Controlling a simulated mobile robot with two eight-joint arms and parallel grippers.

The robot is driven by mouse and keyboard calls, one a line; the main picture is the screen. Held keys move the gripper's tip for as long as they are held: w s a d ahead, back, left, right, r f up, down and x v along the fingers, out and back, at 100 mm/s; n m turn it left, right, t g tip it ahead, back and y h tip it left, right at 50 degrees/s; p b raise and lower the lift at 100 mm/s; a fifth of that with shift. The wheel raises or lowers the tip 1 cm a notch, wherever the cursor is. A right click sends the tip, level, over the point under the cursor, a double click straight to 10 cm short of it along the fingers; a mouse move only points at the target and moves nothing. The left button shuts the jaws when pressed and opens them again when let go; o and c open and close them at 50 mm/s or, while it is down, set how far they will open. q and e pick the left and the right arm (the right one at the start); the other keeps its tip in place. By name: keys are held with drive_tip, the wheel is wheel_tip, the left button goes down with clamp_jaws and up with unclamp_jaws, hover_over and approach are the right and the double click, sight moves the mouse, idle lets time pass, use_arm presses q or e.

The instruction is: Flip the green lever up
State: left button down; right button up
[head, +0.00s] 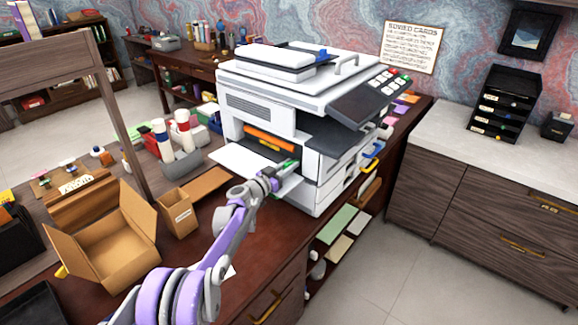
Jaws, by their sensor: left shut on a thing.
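The green lever (289,165) shows as a small green piece at the lower front of the white printer (255,105), beside its open flap. My left gripper (276,175) reaches in from the lower left and is shut on the green lever. The fingers and part of the lever are small and partly hidden by the gripper, so the lever's exact tilt cannot be told. My right gripper is not in view.
The white flap (240,160) sticks out just left of my gripper. Orange parts (268,139) show inside the printer's opening. An open cardboard box (110,245) and a smaller box (178,213) stand on the desk to the left.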

use_arm(q)
drive_tip(key=shift+w+r+g+y+p, duration=0.15)
drive_tip(key=shift+r+g+y+p, duration=0.45)
drive_tip(key=shift+g+p, duration=0.2)
drive_tip(key=shift+w+d+r+g+y+p, duration=0.15)
drive_tip(key=shift+r+g+y+p, duration=0.2)
drive_tip(key=shift+g+p, duration=0.2)
drive_tip(key=shift+w+d+r+g+y+p, duration=0.1)
drive_tip(key=shift+r+g+y+p, duration=0.15)
drive_tip(key=shift+g+y+p, duration=0.3)
drive_tip(key=shift+w+d+r+g+y+p, duration=0.1)
drive_tip(key=shift+w+r+g+y+p, duration=0.15)
drive_tip(key=shift+g+y+p, duration=0.6)
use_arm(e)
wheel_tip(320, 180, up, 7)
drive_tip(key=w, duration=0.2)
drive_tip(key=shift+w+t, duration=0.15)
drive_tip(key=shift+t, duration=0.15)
use_arm(q)
drive_tip(key=shift+h, duration=0.25)
